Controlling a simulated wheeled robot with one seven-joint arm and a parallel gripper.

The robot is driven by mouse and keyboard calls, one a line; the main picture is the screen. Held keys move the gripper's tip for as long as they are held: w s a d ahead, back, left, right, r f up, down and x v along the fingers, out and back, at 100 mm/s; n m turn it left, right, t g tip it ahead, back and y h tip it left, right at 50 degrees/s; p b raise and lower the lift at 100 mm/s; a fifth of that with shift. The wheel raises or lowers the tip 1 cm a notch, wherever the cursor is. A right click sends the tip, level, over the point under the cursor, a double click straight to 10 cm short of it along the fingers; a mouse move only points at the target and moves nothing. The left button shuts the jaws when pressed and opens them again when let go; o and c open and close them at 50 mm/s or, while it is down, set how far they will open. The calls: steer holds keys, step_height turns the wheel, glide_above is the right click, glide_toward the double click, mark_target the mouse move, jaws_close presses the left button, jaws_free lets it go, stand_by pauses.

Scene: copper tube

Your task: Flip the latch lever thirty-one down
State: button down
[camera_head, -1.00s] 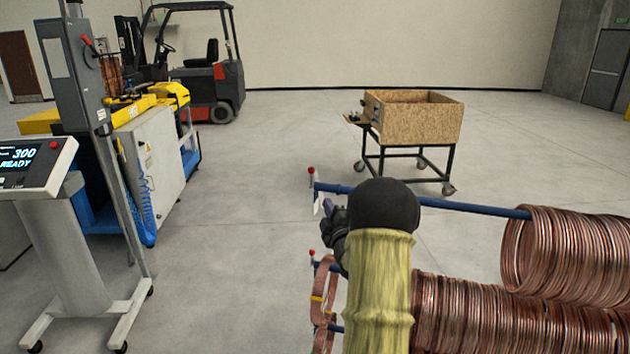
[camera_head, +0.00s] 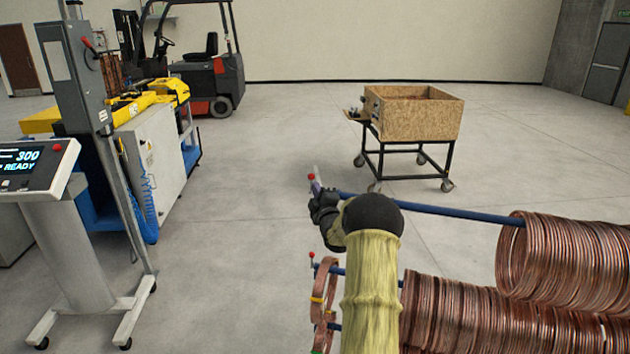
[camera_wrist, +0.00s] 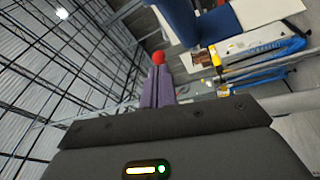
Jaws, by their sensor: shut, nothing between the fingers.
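The upper latch lever with its red knob (camera_head: 311,177) is at the left end of the upper blue rod (camera_head: 440,209). The knob stands a little above the rod's end. My gripper (camera_head: 317,188) is at this lever, its fingers shut and empty. In the wrist view the red knob (camera_wrist: 158,57) shows just beyond the tips of my purple fingers (camera_wrist: 157,75). I cannot tell whether they touch. The fingers and glove-like hand hide part of the lever. No number is readable on it.
A second red-knobbed lever (camera_head: 312,254) is on the lower rod, close below my gripper. Copper coils (camera_head: 570,258) hang on the rods at right. A bent copper strip (camera_head: 324,290) is below. A wooden cart (camera_head: 420,115) stands behind; a control stand (camera_head: 55,210) is at left.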

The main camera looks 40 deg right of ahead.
mark_target(311, 183)
steer(key=shift+p+x, duration=0.5)
steer(key=shift+x, duration=0.8)
